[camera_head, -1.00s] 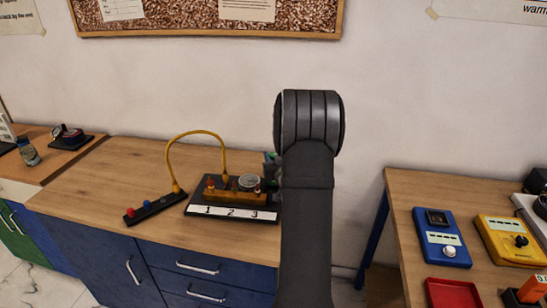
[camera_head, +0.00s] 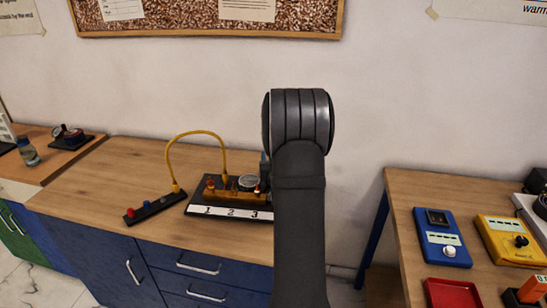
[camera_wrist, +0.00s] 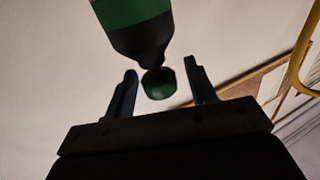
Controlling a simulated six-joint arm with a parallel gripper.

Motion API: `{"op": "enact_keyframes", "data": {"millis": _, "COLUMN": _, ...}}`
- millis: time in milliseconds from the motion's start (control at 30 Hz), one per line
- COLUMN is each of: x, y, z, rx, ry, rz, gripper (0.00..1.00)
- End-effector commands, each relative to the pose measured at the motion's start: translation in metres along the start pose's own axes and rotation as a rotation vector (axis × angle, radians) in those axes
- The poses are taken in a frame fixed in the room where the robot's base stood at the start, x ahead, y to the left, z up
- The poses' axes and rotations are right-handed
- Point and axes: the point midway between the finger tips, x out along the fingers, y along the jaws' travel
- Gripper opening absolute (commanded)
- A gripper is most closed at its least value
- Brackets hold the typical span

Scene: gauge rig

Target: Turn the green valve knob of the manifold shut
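The manifold (camera_head: 232,197) is a brass-coloured block with a round gauge (camera_head: 248,182). It sits on a dark base labelled 1, 2, 3 on the middle bench. A small round green knob (camera_wrist: 158,84) shows in the wrist view between the fingertips of my gripper (camera_wrist: 161,80). The gripper is open, with a visible gap on each side of the knob. A larger green and black body (camera_wrist: 140,25) is just above the knob in that view; its full shape is cut off. In the head view my arm hides the manifold's right end and most of my gripper.
Blue and yellow meters (camera_head: 442,240) and a red tray (camera_head: 453,293) are on the right bench.

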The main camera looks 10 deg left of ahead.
Motion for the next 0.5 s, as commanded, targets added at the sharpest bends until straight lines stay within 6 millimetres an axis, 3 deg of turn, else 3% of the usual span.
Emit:
{"op": "enact_keyframes", "data": {"millis": 267, "x": -0.011, "y": 0.0, "z": 0.001, "rx": 0.0, "ry": -0.002, "rz": 0.001, "gripper": 0.51}}
{"op": "enact_keyframes", "data": {"millis": 500, "x": -0.06, "y": 0.001, "z": 0.0, "rx": 0.0, "ry": -0.002, "rz": 0.001, "gripper": 0.51}}
